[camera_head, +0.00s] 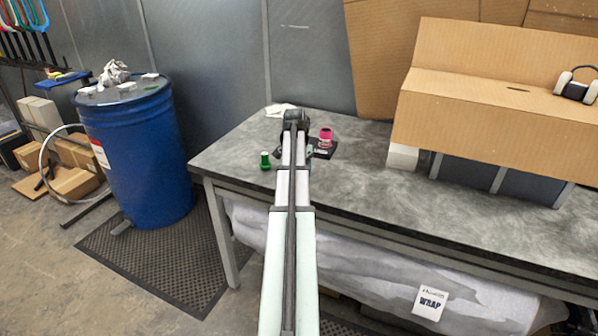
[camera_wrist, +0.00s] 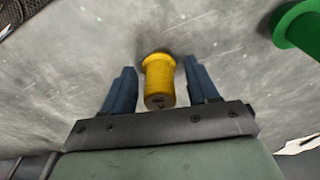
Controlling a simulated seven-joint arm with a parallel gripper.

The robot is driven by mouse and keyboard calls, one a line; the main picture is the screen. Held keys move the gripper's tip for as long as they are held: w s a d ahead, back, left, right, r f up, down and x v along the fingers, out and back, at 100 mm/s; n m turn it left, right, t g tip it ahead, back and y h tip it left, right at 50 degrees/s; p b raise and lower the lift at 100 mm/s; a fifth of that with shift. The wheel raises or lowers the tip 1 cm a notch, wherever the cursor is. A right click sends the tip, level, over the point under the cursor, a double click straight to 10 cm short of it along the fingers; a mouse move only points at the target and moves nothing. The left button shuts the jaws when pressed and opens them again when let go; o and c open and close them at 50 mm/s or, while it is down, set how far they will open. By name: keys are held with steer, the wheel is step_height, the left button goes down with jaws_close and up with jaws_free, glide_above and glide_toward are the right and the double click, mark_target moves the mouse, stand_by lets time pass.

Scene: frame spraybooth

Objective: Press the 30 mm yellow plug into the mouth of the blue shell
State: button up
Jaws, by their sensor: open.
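The yellow plug (camera_wrist: 159,78) stands on the grey worktop in the wrist view, with a wider rim at its far end and a dark marking on its near end. My gripper (camera_wrist: 160,70) is open, with one blue finger on either side of the plug and a visible gap on both sides. In the head view my own arm hides the plug and the gripper's fingers. I cannot make out the blue shell in either view.
A green plug-like piece (camera_head: 265,160) stands left of my arm; it also shows in the wrist view (camera_wrist: 302,30). A pink piece (camera_head: 325,136) sits on a dark base to the right. A blue drum (camera_head: 140,165) stands left.

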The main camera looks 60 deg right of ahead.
steer(key=c, duration=0.9)
steer(key=shift+c, duration=0.2)
steer(key=shift+r, duration=0.1)
step_height(320, 180, up, 9)
steer(key=shift+f, duration=0.15)
steer(key=shift+s+r, duration=0.1)
steer(key=shift+r, duration=0.15)
steer(key=w+d+r, duration=0.2)
steer(key=d, duration=0.5)
steer(key=w+d+r+m, duration=0.1)
steer(key=w+d+r, duration=0.1)
steer(key=d, duration=0.5)
steer(key=w+d+r+m, duration=0.1)
steer(key=w+d, duration=0.3)
steer(key=d, duration=0.4)
steer(key=shift+r, duration=0.55)
